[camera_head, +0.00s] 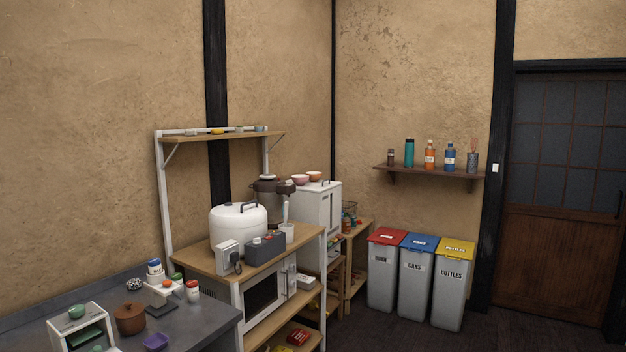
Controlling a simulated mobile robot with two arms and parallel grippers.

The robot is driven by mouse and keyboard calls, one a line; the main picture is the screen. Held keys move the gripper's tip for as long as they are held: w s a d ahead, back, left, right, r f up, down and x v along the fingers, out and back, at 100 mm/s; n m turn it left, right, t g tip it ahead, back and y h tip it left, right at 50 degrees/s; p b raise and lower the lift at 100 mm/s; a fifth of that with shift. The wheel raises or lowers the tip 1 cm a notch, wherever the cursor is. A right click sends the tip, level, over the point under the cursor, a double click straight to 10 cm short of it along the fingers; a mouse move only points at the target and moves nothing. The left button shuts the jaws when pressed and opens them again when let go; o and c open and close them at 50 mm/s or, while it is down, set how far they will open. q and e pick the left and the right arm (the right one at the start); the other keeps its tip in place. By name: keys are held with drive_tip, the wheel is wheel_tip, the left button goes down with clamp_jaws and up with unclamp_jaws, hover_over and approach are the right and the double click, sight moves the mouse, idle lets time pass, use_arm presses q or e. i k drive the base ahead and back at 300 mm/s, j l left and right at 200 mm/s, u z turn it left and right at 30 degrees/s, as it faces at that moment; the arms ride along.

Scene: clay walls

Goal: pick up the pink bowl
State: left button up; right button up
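A small pink bowl (300,180) sits on top of the white cabinet (329,205), beyond the wooden rack. A second bowl (314,176), more orange-brown in tone, sits right beside it; whether they touch is too small to tell. Neither of my grippers is in view.
A wooden rack (204,263) with a white rice cooker (238,221), a dark-lidded pot and a microwave (263,294) stands in front of the cabinet. A grey counter (196,327) with small items is at lower left. Bins (414,279) line the right. Dark floor (385,335) is clear in front.

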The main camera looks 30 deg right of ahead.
sight(300, 180)
drive_tip(key=i+l, duration=0.15)
drive_tip(key=l, duration=0.25)
drive_tip(key=i+l+u, duration=0.1)
drive_tip(key=l, duration=0.35)
drive_tip(key=i+l, duration=0.15)
drive_tip(key=l, duration=0.25)
drive_tip(key=i+l, duration=0.15)
drive_tip(key=l, duration=0.3)
drive_tip(key=i+l+u, duration=0.35)
drive_tip(key=l, duration=1.25)
drive_tip(key=l+u, duration=0.35)
drive_tip(key=l, duration=1.2)
